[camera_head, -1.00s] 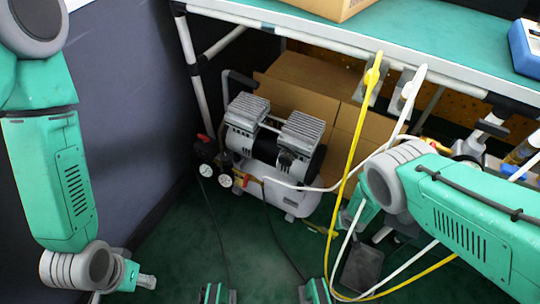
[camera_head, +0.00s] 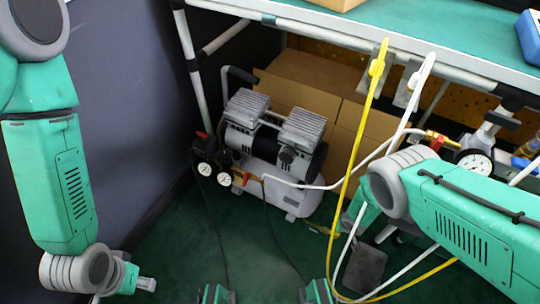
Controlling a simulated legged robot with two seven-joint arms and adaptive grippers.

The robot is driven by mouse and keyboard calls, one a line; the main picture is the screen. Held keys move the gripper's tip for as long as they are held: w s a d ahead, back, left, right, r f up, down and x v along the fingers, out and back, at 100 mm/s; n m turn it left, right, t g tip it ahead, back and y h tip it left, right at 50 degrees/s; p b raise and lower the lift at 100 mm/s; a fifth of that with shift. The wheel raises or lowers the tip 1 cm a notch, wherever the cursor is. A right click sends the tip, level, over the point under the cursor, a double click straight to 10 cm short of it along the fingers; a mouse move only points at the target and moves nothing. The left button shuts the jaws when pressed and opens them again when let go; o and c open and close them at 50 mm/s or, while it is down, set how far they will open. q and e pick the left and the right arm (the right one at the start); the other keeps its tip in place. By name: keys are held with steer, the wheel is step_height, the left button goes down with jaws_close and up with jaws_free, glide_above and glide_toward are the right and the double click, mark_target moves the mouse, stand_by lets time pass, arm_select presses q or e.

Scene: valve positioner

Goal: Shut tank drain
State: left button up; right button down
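The air compressor (camera_head: 275,135) stands on the green floor under the bench, with its white tank (camera_head: 292,201) at the bottom. A red-handled brass valve (camera_head: 240,178) is at the tank's left front. A small brass-coloured piece (camera_head: 319,230) shows low by the tank's right end; I cannot tell whether it is the drain or how it is set. My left gripper (camera_head: 146,284) is at the lower left, well apart from the compressor, and its fingers are too small to read. My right arm reaches in right of the tank; its gripper is mostly hidden behind the forearm and hoses.
A yellow hose (camera_head: 360,150) and a white hose (camera_head: 405,115) hang from the bench (camera_head: 440,35) in front of the tank's right side. Cardboard boxes (camera_head: 300,80) stand behind the compressor. A gauge (camera_head: 475,163) shows at right.

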steer(key=shift+f, duration=0.3)
steer(key=shift+s+a+p, duration=0.3)
steer(key=shift+s+p, duration=0.15)
steer(key=shift+s, duration=0.5)
steer(key=shift+s+a, duration=0.3)
steer(key=shift+s, duration=0.05)
